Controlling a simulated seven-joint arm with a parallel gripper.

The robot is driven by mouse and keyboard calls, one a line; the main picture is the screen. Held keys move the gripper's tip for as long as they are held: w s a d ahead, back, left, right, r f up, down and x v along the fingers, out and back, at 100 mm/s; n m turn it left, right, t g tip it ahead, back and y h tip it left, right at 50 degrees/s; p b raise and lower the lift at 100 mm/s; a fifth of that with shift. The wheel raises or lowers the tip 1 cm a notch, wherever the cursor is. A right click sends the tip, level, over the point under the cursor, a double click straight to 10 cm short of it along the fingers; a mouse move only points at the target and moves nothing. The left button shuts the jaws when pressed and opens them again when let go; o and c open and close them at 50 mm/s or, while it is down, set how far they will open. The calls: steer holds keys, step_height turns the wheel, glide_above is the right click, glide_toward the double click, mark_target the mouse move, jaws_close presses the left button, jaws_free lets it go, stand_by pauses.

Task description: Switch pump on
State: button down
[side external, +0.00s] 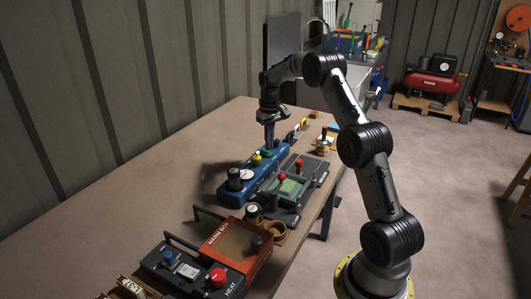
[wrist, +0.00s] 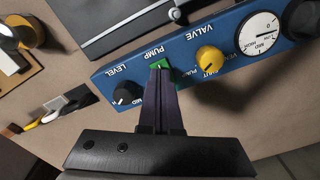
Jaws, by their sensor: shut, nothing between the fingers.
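The pump switch (wrist: 160,63) is a green rocker under the word PUMP on a blue panel (wrist: 112,73) in the wrist view. The same blue unit (side external: 225,191) lies on the table in the side view. My gripper (wrist: 161,72) is shut and empty, with its dark fingertips right at the switch, overlapping its lower part. I cannot tell whether they touch it. The fingertips hide part of the switch, and I cannot tell its position. In the side view my gripper (side external: 269,146) points down over the far end of the blue unit.
On the panel, a black LEVEL knob (wrist: 125,94) is left of the switch. A yellow VALVE knob (wrist: 208,60) and a white gauge (wrist: 259,36) are to its right. A grey device with red knobs (side external: 295,187) stands beside the unit. An orange warm box (side external: 230,243) is nearer.

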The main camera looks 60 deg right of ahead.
mark_target(269, 153)
steer(key=shift+r, duration=2.65)
